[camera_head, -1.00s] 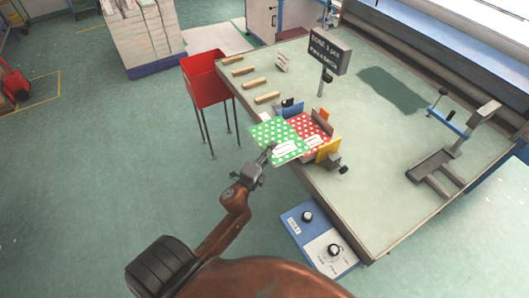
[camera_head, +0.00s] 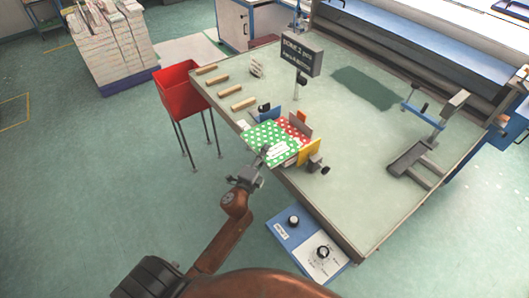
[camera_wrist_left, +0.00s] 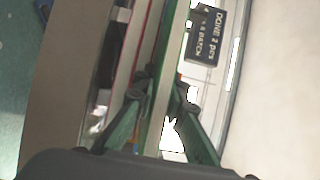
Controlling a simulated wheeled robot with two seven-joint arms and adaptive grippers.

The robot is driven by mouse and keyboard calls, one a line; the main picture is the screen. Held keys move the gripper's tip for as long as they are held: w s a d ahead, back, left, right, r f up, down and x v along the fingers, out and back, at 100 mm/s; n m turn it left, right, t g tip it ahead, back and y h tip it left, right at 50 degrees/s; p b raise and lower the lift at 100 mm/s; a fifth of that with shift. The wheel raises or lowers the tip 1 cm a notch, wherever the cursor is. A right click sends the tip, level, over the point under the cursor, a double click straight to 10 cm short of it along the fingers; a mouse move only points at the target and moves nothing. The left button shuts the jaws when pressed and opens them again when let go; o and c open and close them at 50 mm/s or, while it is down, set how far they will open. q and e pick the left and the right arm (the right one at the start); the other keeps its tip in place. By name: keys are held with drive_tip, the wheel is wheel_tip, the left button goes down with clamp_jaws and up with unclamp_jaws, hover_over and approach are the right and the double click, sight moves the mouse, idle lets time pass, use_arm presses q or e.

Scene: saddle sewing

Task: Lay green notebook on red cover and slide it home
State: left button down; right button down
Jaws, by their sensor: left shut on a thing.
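The green notebook with white dots (camera_head: 270,141) is held by its near edge in my left gripper (camera_head: 264,152). It lies over much of the red dotted cover (camera_head: 297,128), whose far right part still shows. Whether the two touch cannot be told. In the left wrist view the notebook shows edge-on as a thin green strip (camera_wrist_left: 160,75) between the fingers (camera_wrist_left: 158,90). My right gripper is not in view.
A sign on a post (camera_head: 287,53) stands behind the guides. Several wooden strips (camera_head: 231,91) lie at the table's far left. A red bin on legs (camera_head: 177,85) stands left of the table. A control box (camera_head: 308,238) is at the near edge. The table's middle is clear.

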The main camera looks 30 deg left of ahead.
use_arm(q)
drive_tip(key=shift+f, duration=0.25)
idle(0.8)
drive_tip(key=c, duration=1.9)
unclamp_jaws()
drive_tip(key=shift+f+b, duration=0.2)
drive_tip(key=shift+b, duration=0.15)
drive_tip(key=shift+s, duration=0.15)
drive_tip(key=shift+s+a+p, duration=0.15)
drive_tip(key=shift+s+a, duration=0.5)
drive_tip(key=shift+s, duration=0.85)
drive_tip(key=shift+s+a+p, duration=0.2)
drive_tip(key=shift+s+a, duration=0.4)
drive_tip(key=shift+s, duration=0.9)
drive_tip(key=shift+s+a+p, duration=0.15)
drive_tip(key=shift+s+a, duration=0.5)
drive_tip(key=shift+s, duration=0.85)
drive_tip(key=shift+f, duration=0.1)
